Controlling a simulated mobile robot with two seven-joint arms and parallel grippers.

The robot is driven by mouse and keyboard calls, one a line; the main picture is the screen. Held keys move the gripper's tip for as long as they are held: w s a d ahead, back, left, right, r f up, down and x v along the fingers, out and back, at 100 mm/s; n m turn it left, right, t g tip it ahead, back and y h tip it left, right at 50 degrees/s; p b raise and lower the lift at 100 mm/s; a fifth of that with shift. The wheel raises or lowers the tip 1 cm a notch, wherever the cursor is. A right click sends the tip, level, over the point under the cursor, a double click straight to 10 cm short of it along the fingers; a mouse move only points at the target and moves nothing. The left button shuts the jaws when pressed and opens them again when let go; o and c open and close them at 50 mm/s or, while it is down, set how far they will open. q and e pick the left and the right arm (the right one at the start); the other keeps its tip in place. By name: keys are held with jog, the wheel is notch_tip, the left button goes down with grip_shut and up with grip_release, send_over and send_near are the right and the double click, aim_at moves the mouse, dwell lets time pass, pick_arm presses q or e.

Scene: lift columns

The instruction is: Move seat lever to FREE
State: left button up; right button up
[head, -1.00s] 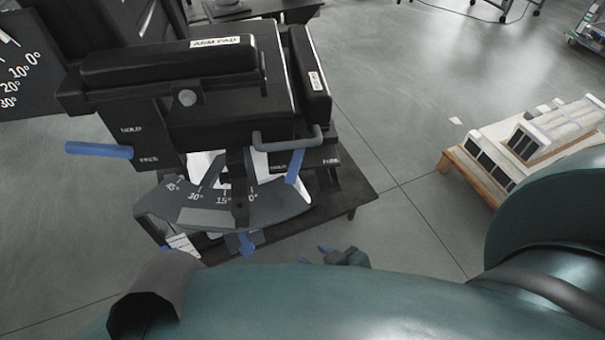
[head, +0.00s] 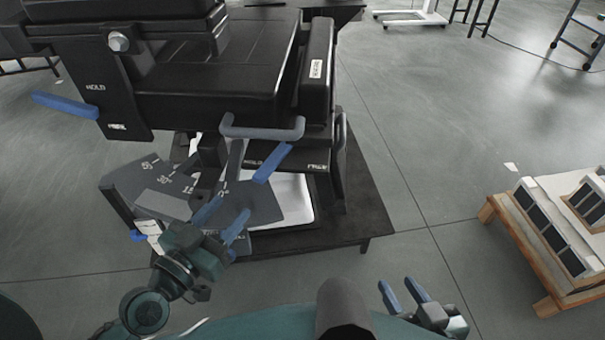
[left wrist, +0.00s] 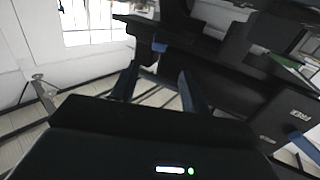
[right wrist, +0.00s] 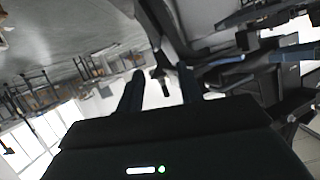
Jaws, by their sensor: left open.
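A lever with a blue grip (head: 272,162) slants up to the right under the front of the black seat (head: 220,85), at a plate marked HOLD on the left and FREE on the right. A second blue lever (head: 65,105) sticks out left from a side panel marked HOLD above FREE. I cannot tell which is the seat lever. My left gripper (head: 231,207) is open and empty in front of the angle scale, below and left of the front lever, apart from it. My right gripper (head: 395,282) is open and empty over the floor at lower right.
A grey angle scale (head: 160,185) and a grey bar handle (head: 262,128) sit at the front of the chair. The chair stands on a dark platform (head: 362,215). A wooden pallet with boxes (head: 540,285) is at right. The floor between is clear.

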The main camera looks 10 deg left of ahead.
aim_at(267, 166)
pick_arm(q)
jog(key=p+x, duration=0.2)
jog(key=x, duration=1.1)
jog(key=shift+w+d+r, duration=0.15)
jog(key=shift+w+d, duration=0.1)
jog(key=shift+c, duration=0.4)
grip_shut()
